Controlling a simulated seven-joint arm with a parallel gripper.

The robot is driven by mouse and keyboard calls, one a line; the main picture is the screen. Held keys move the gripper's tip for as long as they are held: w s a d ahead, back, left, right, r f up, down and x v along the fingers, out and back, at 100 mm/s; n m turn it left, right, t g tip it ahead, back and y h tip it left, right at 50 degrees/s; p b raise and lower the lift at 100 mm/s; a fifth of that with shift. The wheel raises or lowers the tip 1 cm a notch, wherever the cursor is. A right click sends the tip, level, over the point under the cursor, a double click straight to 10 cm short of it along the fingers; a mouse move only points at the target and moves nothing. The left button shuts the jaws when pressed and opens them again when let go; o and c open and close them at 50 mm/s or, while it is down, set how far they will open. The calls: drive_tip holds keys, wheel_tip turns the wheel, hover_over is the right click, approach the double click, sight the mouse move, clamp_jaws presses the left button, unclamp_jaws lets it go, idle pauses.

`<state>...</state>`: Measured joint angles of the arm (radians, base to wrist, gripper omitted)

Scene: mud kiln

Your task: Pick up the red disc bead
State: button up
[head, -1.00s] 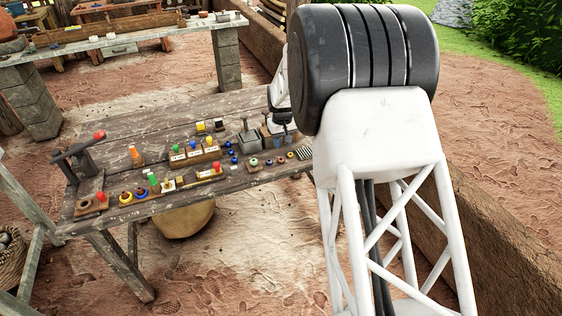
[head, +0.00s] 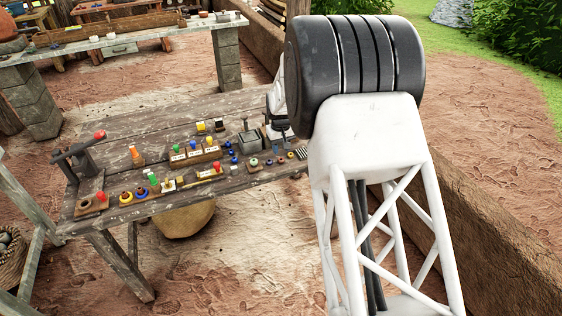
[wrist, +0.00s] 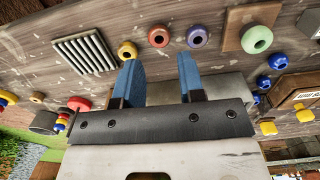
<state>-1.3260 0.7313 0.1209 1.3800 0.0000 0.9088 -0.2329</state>
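The red disc bead (wrist: 159,37) is a small dull-red ring lying on the wooden table between a yellow-orange bead (wrist: 127,50) and a blue-purple bead (wrist: 197,37). In the head view the red bead (head: 280,160) is very small, near the table's front right edge. My gripper (wrist: 158,60) is open and empty, with two blue-padded fingers. In the wrist view the bead shows beyond the fingertips, roughly centred across the gap; the exact height above it cannot be told. In the head view my gripper (head: 279,143) is just behind the bead row.
A green bead on a wooden block (wrist: 257,39) and a ridged grey plate (wrist: 84,51) lie along the same row. A grey box (head: 249,142) stands close left of my gripper. Colored pegs and blocks crowd the table's front; its back left (head: 135,125) is clearer.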

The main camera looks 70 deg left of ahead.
drive_tip(key=shift+f, duration=2.6)
drive_tip(key=c, duration=0.6)
drive_tip(key=shift+o, duration=0.2)
drive_tip(key=shift+r, duration=0.15)
drive_tip(key=shift+r, duration=1.4)
drive_tip(key=shift+d+r, duration=0.25)
drive_tip(key=shift+r, duration=0.05)
drive_tip(key=s+d+r, duration=0.1)
drive_tip(key=s+d, duration=0.3)
drive_tip(key=d, duration=1.1)
drive_tip(key=shift+r, duration=0.15)
